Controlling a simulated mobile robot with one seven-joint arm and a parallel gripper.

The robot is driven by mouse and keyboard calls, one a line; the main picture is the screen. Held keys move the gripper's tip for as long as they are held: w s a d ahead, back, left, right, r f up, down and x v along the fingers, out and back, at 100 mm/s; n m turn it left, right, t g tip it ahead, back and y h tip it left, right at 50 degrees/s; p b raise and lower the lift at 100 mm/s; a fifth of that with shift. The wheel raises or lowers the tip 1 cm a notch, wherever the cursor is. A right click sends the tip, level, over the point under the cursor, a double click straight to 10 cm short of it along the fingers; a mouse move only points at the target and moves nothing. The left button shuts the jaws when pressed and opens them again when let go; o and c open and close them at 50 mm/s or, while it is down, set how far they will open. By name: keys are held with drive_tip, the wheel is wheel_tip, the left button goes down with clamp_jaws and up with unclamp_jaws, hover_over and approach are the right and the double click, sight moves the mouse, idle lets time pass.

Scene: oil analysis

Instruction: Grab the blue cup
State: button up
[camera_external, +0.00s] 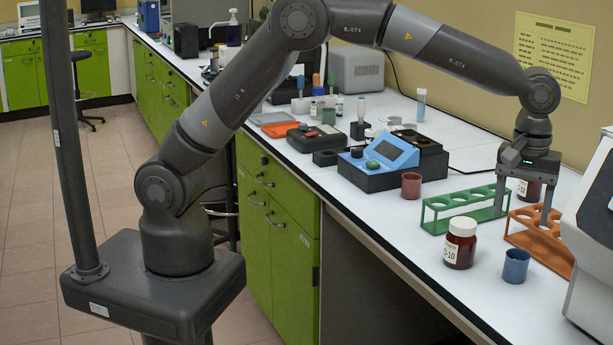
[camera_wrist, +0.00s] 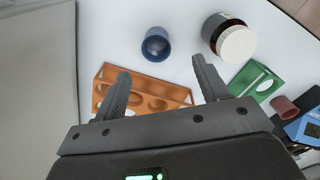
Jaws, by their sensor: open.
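The blue cup (camera_external: 515,266) stands upright on the white bench near its front edge, in front of the orange rack (camera_external: 537,240). In the wrist view the blue cup (camera_wrist: 156,45) shows from above, beyond my fingertips and between their lines. My gripper (camera_external: 523,205) points down above the orange rack, its two fingers spread apart. In the wrist view my gripper (camera_wrist: 158,70) is open with nothing between the fingers. The cup is apart from both fingers.
A brown jar with a white lid (camera_external: 460,243) stands left of the cup. A green rack (camera_external: 462,205) and a red cup (camera_external: 411,186) are further left. Another brown jar (camera_external: 529,190) is behind my gripper. A white machine (camera_external: 592,230) stands close at the right.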

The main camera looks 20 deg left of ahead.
hover_over(518, 256)
drive_tip(key=s, duration=0.3)
drive_tip(key=f, duration=0.3)
drive_tip(key=a+f, duration=0.1)
drive_tip(key=f, duration=0.1)
drive_tip(key=shift+w+f, duration=0.2)
drive_tip(key=shift+f, duration=0.05)
drive_tip(key=shift+w+d+f, duration=0.1)
drive_tip(key=shift+d+f, duration=0.05)
drive_tip(key=shift+f, duration=0.75)
drive_tip(key=shift+w+d+f, duration=0.15)
drive_tip(key=shift+f, duration=0.7)
drive_tip(key=shift+w+d+f, duration=0.1)
drive_tip(key=shift+d+f, duration=0.05)
drive_tip(key=shift+f, duration=0.75)
drive_tip(key=shift+c, duration=0.5)
drive_tip(key=c, duration=1)
drive_tip(key=shift+o, duration=0.2)
drive_tip(key=shift+r, duration=0.15)
